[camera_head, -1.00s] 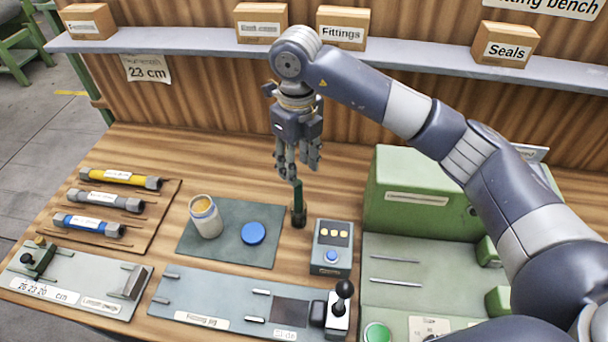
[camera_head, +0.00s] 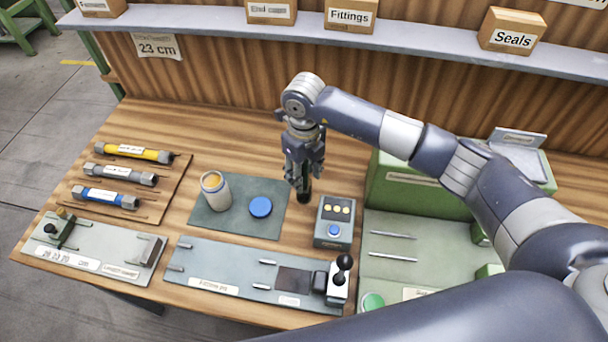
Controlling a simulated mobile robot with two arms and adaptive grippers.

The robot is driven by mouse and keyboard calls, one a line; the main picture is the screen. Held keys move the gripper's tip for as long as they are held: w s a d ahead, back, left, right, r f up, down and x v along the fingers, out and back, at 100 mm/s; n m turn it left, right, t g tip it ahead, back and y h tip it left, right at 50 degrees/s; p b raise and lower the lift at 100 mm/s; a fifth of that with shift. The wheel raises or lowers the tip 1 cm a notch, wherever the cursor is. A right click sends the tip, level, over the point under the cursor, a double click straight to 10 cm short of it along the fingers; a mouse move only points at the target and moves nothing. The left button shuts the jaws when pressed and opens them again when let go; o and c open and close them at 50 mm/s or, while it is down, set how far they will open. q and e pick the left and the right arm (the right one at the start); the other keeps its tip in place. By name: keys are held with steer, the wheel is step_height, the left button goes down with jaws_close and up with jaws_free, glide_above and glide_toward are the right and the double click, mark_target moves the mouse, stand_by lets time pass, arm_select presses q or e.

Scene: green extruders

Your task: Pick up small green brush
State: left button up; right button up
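The small green brush (camera_head: 304,190) stands upright in the middle of the bench, behind the control box. Only its dark lower part shows clearly; the upper part is hidden by my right gripper. My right gripper (camera_head: 299,181) points down, with its fingers at the brush's upper part, in front of or around it. I cannot tell whether the fingers touch the brush or are closed on it. My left gripper is not in view.
A jar (camera_head: 215,192) and a blue lid (camera_head: 260,207) rest on a dark green mat left of the brush. A control box (camera_head: 334,223) stands close in front of it, right of centre. A green machine (camera_head: 410,187) stands to the right. A shelf (camera_head: 420,30) runs behind.

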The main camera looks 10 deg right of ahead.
steer(key=shift+f, duration=0.1)
steer(key=shift+c, duration=0.8)
jaws_close()
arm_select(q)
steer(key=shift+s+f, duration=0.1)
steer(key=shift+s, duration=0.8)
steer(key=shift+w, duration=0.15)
